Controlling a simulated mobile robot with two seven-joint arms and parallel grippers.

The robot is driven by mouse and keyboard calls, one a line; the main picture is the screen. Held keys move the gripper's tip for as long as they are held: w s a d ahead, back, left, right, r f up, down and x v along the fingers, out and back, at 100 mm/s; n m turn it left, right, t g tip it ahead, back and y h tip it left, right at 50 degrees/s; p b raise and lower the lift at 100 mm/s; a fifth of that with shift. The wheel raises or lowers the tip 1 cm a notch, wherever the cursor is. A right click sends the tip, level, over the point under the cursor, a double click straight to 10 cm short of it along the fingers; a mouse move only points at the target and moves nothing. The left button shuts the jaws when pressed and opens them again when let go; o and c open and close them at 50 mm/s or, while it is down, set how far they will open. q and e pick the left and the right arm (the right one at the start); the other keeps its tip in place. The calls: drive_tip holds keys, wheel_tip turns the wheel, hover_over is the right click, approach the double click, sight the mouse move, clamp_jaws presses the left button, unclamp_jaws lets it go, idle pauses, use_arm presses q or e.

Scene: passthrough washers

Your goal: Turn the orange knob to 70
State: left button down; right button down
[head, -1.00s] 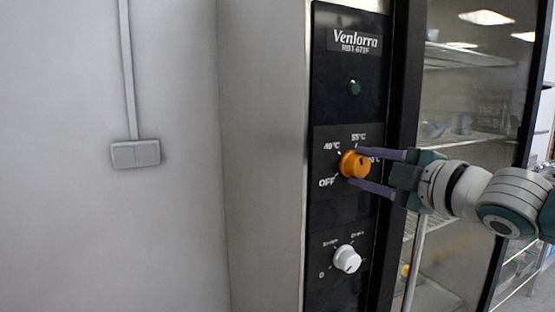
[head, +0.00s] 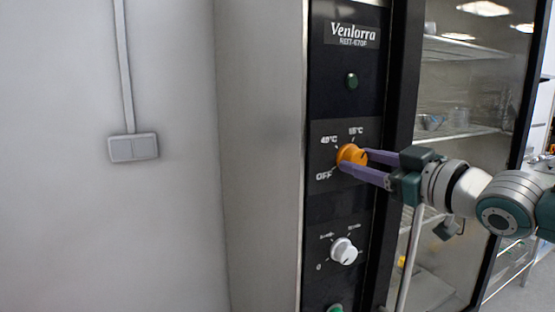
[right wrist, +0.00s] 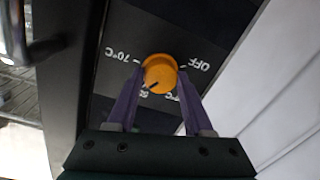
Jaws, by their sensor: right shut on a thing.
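The orange knob (head: 349,154) is on the black control panel (head: 345,205), between a green light and a white knob. My right gripper (head: 355,161) is shut on it from the right, one finger on each side. In the right wrist view the orange knob (right wrist: 160,73) sits between the purple fingertips of my right gripper (right wrist: 161,76). Its dark pointer line points to the lower left there, toward the partly hidden 55 label. The 70°C label (right wrist: 122,56) shows at the left of the knob and OFF at the right. My left gripper is not in view.
The white knob (head: 344,251) is below the orange one, and the green light (head: 352,81) is above. A glass door (head: 465,100) with shelves behind it is at the right, with a vertical handle (head: 411,265). A wall switch (head: 133,148) is at the left.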

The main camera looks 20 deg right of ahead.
drive_tip(key=m+b, duration=0.1)
drive_tip(key=m, duration=0.4)
drive_tip(key=shift+f+m, duration=0.15)
drive_tip(key=shift+m, duration=0.15)
drive_tip(key=m+b, duration=0.1)
drive_tip(key=m, duration=0.4)
drive_tip(key=shift+m+t, duration=0.3)
drive_tip(key=shift+t, duration=0.1)
drive_tip(key=shift+c, duration=1.5)
unclamp_jaws()
drive_tip(key=shift+s, duration=0.1)
drive_tip(key=s+d, duration=0.1)
drive_tip(key=s, duration=0.8)
drive_tip(key=shift+s+d+f+b, duration=0.15)
drive_tip(key=shift+s+b, duration=0.15)
drive_tip(key=shift+b, duration=0.1)
